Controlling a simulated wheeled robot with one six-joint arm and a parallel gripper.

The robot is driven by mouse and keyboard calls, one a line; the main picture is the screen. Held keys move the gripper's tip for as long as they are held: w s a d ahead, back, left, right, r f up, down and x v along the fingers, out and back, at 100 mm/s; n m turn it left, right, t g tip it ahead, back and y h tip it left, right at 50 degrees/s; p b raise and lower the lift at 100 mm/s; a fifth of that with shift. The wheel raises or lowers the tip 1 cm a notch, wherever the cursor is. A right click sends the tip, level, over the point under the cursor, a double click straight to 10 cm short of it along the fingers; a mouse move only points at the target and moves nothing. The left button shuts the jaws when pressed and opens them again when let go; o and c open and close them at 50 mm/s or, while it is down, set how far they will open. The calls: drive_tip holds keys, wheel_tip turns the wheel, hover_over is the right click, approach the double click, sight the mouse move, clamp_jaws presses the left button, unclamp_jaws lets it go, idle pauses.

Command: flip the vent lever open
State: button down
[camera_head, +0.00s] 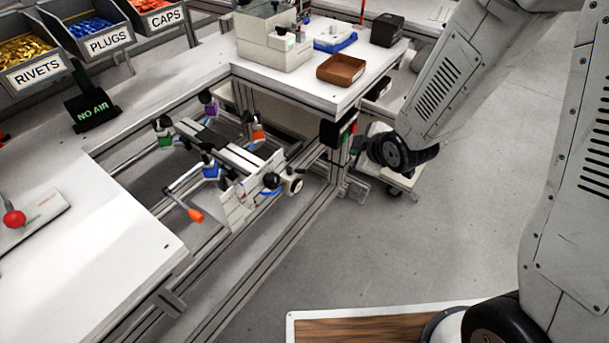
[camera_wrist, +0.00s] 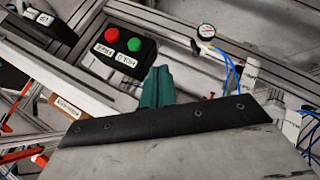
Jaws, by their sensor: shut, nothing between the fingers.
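I cannot tell for sure which part is the vent lever; no part is readably marked as a vent. In the wrist view a small red part (camera_wrist: 210,96) shows below and near a round gauge (camera_wrist: 206,31) and blue tubes (camera_wrist: 228,66), too small to make out. In the head view a lever with a red ball knob (camera_head: 14,218) stands on a plate at the left edge. My gripper (camera_wrist: 158,72) shows in the wrist view as green fingers closed together, empty. It appears apart from the gauge and the red part. The head view does not show my gripper.
A black box with red and green buttons (camera_wrist: 119,50) lies beyond the fingers. In the head view, a clamp fixture with an orange-handled crank (camera_head: 196,215) sits in the frame between worktops. A "NO AIR" display (camera_head: 90,113) and labelled bins stand behind. The floor (camera_head: 400,240) at right is clear.

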drive_tip(key=s+a+f+n+t+y, duration=0.1)
drive_tip(key=s+a+f+n+y, duration=0.1)
drive_tip(key=a+f+n, duration=0.1)
drive_tip(key=s+a+f+n+t+y, duration=0.1)
drive_tip(key=a+f+n+y, duration=0.1)
drive_tip(key=a+f, duration=0.3)
wheel_tip(320, 180, down, 2)
drive_tip(key=shift+s+f+n+y, duration=0.25)
drive_tip(key=shift+s+n+y, duration=0.15)
drive_tip(key=shift+n, duration=0.1)
approach(297, 171)
drive_tip(key=a, duration=0.4)
drive_tip(key=w, duration=0.1)
drive_tip(key=w+f, duration=0.2)
drive_tip(key=w, duration=0.1)
drive_tip(key=shift+d+f, duration=0.15)
drive_tip(key=shift+d, duration=0.15)
drive_tip(key=shift+w+f, duration=0.1)
